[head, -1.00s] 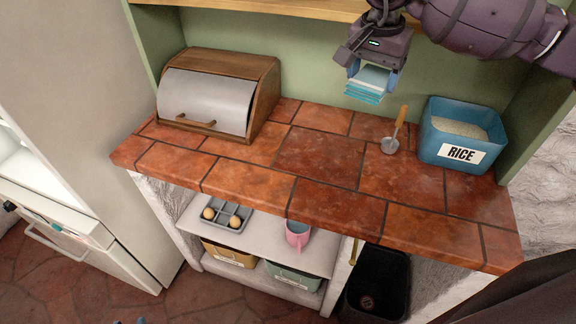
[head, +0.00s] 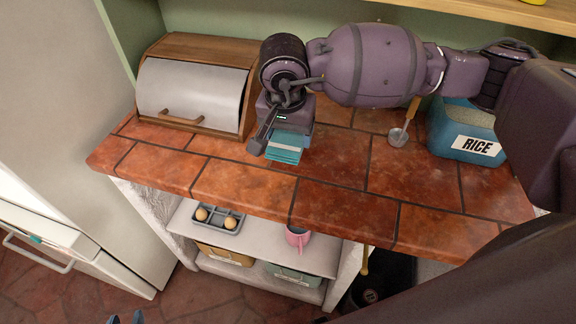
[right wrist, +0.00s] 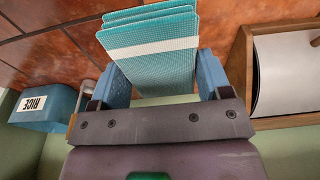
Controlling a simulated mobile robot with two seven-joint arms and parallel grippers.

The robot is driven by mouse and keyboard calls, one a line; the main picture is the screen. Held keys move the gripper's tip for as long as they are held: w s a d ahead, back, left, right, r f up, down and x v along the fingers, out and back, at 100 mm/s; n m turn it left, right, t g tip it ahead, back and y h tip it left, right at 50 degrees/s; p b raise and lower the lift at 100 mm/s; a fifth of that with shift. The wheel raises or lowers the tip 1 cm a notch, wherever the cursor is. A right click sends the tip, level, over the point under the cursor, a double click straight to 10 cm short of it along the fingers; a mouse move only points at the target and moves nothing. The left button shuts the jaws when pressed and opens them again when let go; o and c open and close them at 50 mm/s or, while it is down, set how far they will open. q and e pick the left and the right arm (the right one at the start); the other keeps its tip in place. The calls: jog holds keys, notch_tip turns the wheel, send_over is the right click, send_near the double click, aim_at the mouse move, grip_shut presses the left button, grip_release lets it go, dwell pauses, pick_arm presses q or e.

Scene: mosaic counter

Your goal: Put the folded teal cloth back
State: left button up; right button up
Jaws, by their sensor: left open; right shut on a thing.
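The folded teal cloth (head: 286,148), with a pale stripe, is held by my right gripper (head: 285,134) over the tiled counter, to the right of the bread box. In the right wrist view the cloth (right wrist: 150,45) sits between the two blue fingers of the right gripper (right wrist: 160,80), its folded layers pointing away from the palm. I cannot tell whether its lower edge touches the tiles. Only the blue fingertips of my left gripper (head: 126,318) show at the bottom edge of the head view, apart and empty.
The wooden bread box (head: 196,90) has its lid shut. A blue rice bin (head: 465,140) and a small trowel (head: 400,132) stand at the right. An egg tray (head: 220,218) and pink mug (head: 297,237) sit on the shelf below. The front counter tiles (head: 240,190) are clear.

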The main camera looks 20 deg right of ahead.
send_over(289, 175)
jog(key=f, duration=0.7)
jog(key=shift+s+a, duration=0.2)
notch_tip(289, 175, down, 4)
jog(key=shift+f, duration=0.2)
jog(key=o, duration=0.8)
pick_arm(q)
jog(key=shift+w+f, duration=0.1)
pick_arm(e)
jog(key=shift+o, duration=0.2)
jog(key=shift+r, duration=0.35)
jog(key=r, duration=0.3)
jog(key=s+r, duration=0.1)
jog(key=r, duration=0.3)
jog(key=a+r, duration=0.1)
jog(key=r, duration=0.2)
jog(key=shift+s+r, duration=0.15)
jog(key=shift+r, duration=0.15)
jog(key=shift+s+r, duration=0.1)
jog(key=shift+r, duration=0.4)
